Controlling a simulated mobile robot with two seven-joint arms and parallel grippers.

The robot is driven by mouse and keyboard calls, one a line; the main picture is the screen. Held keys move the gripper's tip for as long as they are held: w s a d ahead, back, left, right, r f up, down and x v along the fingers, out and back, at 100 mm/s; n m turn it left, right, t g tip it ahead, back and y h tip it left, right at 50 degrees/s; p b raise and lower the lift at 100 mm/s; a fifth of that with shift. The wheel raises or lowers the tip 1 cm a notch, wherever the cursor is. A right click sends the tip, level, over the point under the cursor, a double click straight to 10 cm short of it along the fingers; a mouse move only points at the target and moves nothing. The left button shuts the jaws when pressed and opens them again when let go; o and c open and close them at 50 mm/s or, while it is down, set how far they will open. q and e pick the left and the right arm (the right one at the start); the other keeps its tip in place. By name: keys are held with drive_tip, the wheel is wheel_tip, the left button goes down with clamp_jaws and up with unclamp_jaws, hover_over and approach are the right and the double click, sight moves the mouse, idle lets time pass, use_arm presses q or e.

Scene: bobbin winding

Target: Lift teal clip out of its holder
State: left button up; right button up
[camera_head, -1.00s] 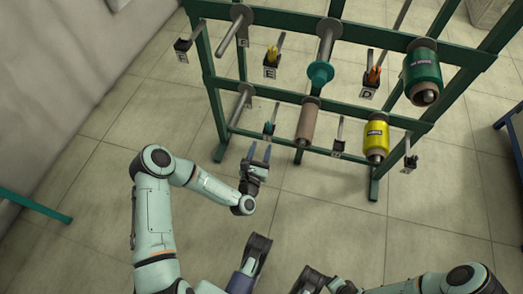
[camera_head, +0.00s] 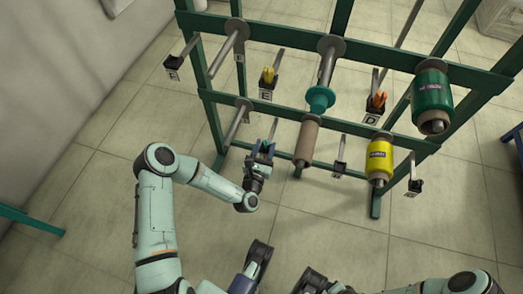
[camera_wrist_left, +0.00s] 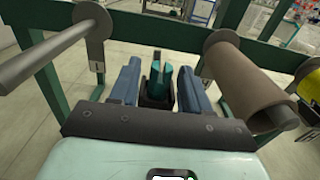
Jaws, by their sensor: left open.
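The teal clip (camera_wrist_left: 160,80) stands upright in its small black holder (camera_wrist_left: 154,98), between the fingers of my left gripper (camera_wrist_left: 155,82) in the left wrist view. The gripper is open, with one blue finger on each side of the clip; I cannot tell whether they touch it. In the head view my left gripper (camera_head: 264,151) is at the lower rail of the green rack, and the clip (camera_head: 266,144) is partly hidden by it. Dark parts of my right arm show at the bottom of the head view; its jaw state is unclear.
A brown spool (camera_wrist_left: 245,82) is close on the right of the gripper, and a bare grey rod (camera_wrist_left: 42,58) on the left. The green rack (camera_head: 280,33) also bears teal, yellow (camera_head: 379,160) and green (camera_head: 431,98) spools. Other holders carry yellow (camera_head: 268,74) and orange clips (camera_head: 377,99).

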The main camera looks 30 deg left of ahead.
use_arm(q)
clamp_jaws()
drive_tip(key=shift+r, duration=0.1)
drive_tip(key=shift+r+p, duration=0.25)
drive_tip(key=shift+p, duration=0.1)
drive_tip(key=shift+r+p, duration=1.15)
drive_tip(key=shift+r, duration=0.35)
drive_tip(key=shift+f, duration=0.1)
drive_tip(key=p+v, duration=0.2)
drive_tip(key=v, duration=0.7)
